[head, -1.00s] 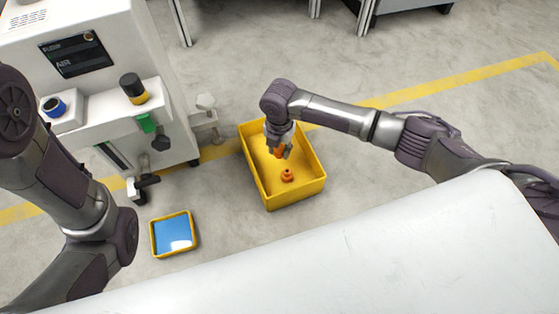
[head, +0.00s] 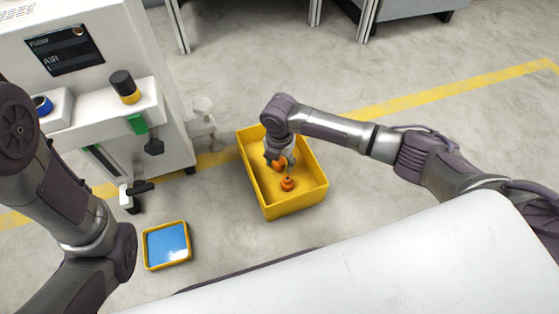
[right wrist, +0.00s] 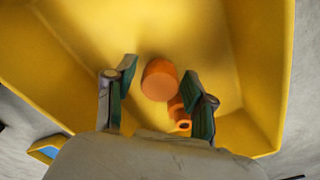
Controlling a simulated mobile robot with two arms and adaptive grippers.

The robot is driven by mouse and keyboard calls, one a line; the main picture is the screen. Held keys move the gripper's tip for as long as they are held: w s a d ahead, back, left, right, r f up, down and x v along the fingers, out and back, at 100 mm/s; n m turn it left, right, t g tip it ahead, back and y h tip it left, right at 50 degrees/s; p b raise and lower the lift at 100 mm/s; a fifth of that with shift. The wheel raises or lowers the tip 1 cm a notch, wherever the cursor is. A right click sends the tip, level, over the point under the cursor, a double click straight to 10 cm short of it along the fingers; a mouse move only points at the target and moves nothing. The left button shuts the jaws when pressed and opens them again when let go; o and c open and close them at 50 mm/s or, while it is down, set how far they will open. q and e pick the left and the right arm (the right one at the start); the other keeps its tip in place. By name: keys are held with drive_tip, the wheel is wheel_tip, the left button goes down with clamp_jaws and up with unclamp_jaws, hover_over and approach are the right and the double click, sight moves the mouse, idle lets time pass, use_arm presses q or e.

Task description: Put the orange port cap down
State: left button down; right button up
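My right gripper (head: 281,168) reaches down into the yellow bin (head: 312,194); it also shows in the right wrist view (right wrist: 165,90). Its two fingers stand wide apart. An orange cap (head: 278,162) is at the fingertips, and in the wrist view this cap (right wrist: 159,82) lies between the fingers with a gap on both sides. I cannot tell whether it touches the bin floor. A second orange piece (head: 288,184) stands on the bin floor; in the wrist view this piece (right wrist: 181,122) is partly hidden by a finger. My left gripper is out of view.
A white machine (head: 75,65) with a display stands at the left. A small yellow tray with a blue inside (head: 167,245) lies on the floor left of the bin. Bare grey floor surrounds the bin, crossed by a yellow line (head: 430,98).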

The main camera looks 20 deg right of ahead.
drive_tip(key=shift+r, duration=0.1)
wheel_tip(320, 180, up, 12)
drive_tip(key=p, duration=0.8)
